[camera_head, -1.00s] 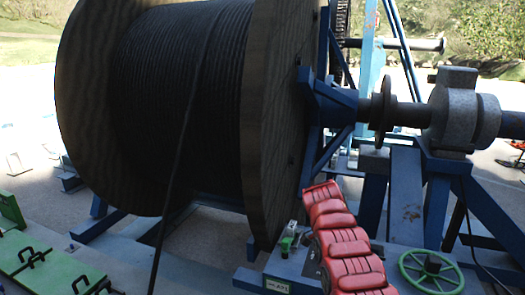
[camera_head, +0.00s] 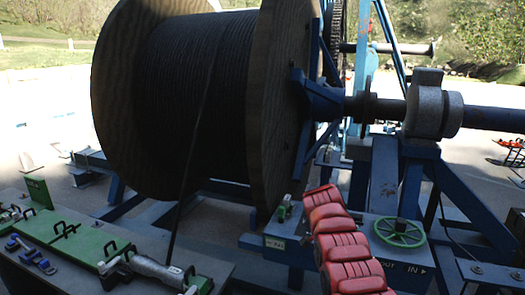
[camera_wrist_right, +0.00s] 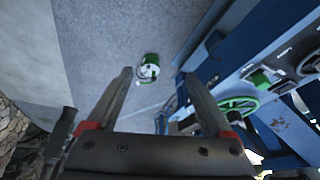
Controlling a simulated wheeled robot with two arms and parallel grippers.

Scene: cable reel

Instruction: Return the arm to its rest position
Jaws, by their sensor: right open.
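My right gripper (camera_wrist_right: 154,76) shows in the right wrist view, with its two dark fingers spread wide and nothing between them. It hangs over grey ground, apart from the blue frame (camera_wrist_right: 215,42) at the right. The head view does not show this gripper. A red segmented arm section rises at the lower middle of the head view, in front of the blue stand; its end hides part of the stand. My left gripper is in neither view.
A large wooden cable reel (camera_head: 262,95) stands on a shaft (camera_head: 490,118). A green handwheel (camera_head: 399,232) sits on the stand and also shows in the wrist view (camera_wrist_right: 238,105). A bench with blue shackles (camera_head: 30,254) and a grey tool (camera_head: 158,270) is at lower left.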

